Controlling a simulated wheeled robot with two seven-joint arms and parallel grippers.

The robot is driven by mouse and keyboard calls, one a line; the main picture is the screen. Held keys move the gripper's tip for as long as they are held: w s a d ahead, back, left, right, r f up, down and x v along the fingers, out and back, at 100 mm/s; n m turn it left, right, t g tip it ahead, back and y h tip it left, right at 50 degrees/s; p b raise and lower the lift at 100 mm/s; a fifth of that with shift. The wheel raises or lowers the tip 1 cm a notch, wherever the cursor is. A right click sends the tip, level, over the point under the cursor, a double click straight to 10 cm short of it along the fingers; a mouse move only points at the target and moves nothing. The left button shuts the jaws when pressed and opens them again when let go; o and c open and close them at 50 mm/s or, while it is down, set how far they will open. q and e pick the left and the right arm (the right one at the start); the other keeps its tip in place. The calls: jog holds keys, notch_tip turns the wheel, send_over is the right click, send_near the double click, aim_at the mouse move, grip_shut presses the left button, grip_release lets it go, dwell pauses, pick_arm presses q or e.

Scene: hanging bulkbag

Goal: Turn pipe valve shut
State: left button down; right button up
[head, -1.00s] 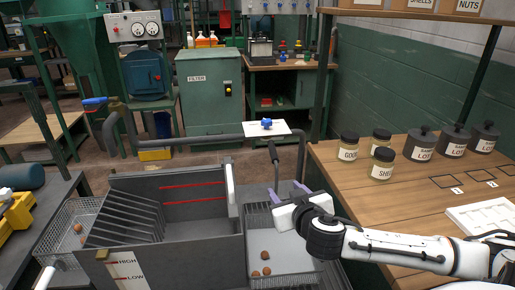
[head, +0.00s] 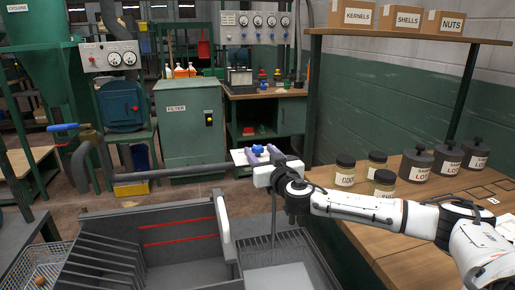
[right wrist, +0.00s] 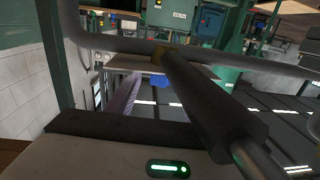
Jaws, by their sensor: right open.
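A pipe (head: 170,174) runs across the middle of the head view. A small blue knob (head: 258,149) sits on a white plate at the pipe's right end. My right gripper (head: 262,154) is open, its purple fingers at that plate, close to the knob. I cannot tell whether they touch it. My left gripper is out of view.
Jars and dark lidded pots (head: 417,164) stand on the wooden bench at right. A green filter cabinet (head: 188,125) stands behind the pipe.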

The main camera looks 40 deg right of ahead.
aim_at(259, 151)
jog(key=shift+x, duration=1.4)
jog(key=shift+a, duration=0.1)
jog(key=c, duration=1)
jog(key=shift+f+y+b, duration=0.25)
jog(key=shift+y+b, duration=0.05)
jog(key=shift+c, duration=0.2)
jog(key=b, duration=0.1)
jog(key=n+y+b, duration=0.1)
jog(key=shift+d+f+n+t+y+b, duration=0.2)
jog(key=shift+f+n+t+y+b, duration=0.1)
jog(key=shift+t+b, duration=0.1)
jog(key=shift+r+n+t+y+b, duration=0.15)
jog(key=shift+n+y+b, duration=0.2)
jog(key=shift+y, duration=0.25)
jog(key=shift+r+n+t+y+b, duration=0.15)
jog(key=shift+n+y+b, duration=0.2)
jog(key=shift+y, duration=0.25)
jog(key=shift+a+r+n+y, duration=0.1)
jog(key=shift+n+y, duration=0.3)
jog(key=shift+y, duration=0.2)
jog(key=shift+a+r+n+y, duration=0.1)
jog(key=shift+n+y, duration=0.3)
jog(key=shift+y, duration=0.2)
jog(key=o, duration=1)
